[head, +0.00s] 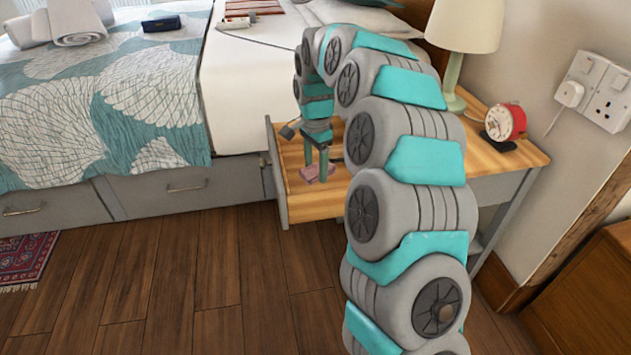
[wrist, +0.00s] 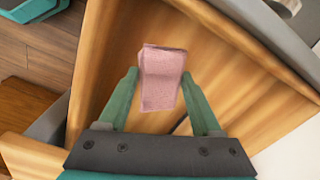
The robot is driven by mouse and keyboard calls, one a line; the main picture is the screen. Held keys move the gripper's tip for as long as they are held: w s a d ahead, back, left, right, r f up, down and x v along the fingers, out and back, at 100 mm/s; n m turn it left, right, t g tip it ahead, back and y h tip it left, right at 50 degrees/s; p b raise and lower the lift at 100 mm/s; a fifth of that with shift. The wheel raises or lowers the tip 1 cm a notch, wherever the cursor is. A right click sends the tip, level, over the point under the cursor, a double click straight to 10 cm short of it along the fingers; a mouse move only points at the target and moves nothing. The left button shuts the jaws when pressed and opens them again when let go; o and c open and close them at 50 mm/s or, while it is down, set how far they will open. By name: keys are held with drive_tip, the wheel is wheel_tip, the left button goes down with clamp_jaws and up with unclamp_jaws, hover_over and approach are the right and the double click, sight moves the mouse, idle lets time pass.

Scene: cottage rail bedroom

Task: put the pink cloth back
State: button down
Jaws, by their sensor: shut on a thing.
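The pink cloth (head: 311,174) is a small folded piece, low inside or just above the open drawer (head: 312,207) of the bedside table (head: 482,160). My gripper (head: 316,174) points down over the drawer with its fingers on either side of the cloth. In the wrist view the cloth (wrist: 162,78) sits between the two green fingertips of my gripper (wrist: 160,76), which are shut on it. The drawer's wooden floor (wrist: 215,65) shows around it. I cannot tell whether the cloth touches the floor.
A lamp (head: 464,30) and a red alarm clock (head: 506,122) stand on the bedside table. The bed (head: 115,110) is to the left, with a dark case (head: 161,24) and rolled towels (head: 72,22) on it. The wooden floor in front is clear.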

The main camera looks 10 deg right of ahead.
drive_tip(key=shift+f, duration=2.6)
drive_tip(key=shift+c, duration=0.3)
unclamp_jaws()
drive_tip(key=shift+f, duration=0.1)
